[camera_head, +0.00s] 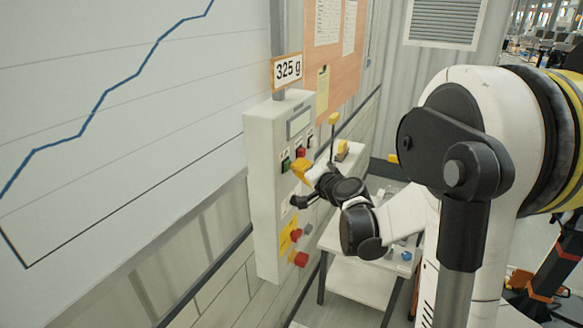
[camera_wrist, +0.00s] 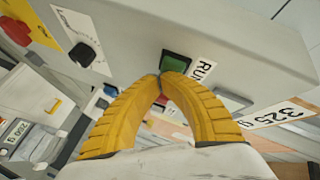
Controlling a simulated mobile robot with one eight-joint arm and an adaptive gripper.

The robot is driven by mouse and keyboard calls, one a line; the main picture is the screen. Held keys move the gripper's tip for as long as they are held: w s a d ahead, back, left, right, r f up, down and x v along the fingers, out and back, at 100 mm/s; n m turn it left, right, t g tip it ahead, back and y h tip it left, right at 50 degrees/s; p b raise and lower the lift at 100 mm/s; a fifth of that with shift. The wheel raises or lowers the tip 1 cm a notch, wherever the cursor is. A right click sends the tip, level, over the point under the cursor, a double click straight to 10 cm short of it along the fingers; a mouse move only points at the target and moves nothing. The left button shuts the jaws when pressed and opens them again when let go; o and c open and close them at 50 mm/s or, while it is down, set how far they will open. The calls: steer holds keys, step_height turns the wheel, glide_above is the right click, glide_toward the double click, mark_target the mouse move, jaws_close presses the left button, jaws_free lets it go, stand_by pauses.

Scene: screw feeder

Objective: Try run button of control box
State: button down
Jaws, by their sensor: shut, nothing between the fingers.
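The control box (camera_head: 262,215) is a pale grey upright cabinet on the wall at the middle of the head view. Its green run button (camera_wrist: 175,62) shows in the wrist view beside a RUN label (camera_wrist: 201,68); in the head view it is a small green square (camera_head: 285,165). My gripper (camera_wrist: 160,78) has yellow ribbed fingers with their tips together at the lower edge of the green button. I cannot tell whether the tips touch it. In the head view the yellow fingers (camera_head: 302,170) are close to the box front, just right of the green button.
A 325 g sign (camera_head: 288,70) stands on top of the box. A black knob (camera_wrist: 82,54), a red button (camera_head: 301,152) and red knobs (camera_head: 299,258) are on its front. A white table (camera_head: 352,275) stands behind my arm, to the right of the box.

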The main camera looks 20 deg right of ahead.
steer(key=shift+s, duration=0.1)
steer(key=shift+s+d, duration=0.6)
steer(key=shift+s, duration=0.1)
steer(key=s+d, duration=0.1)
steer(key=s, duration=0.1)
steer(key=s+d, duration=0.2)
stand_by(0.6)
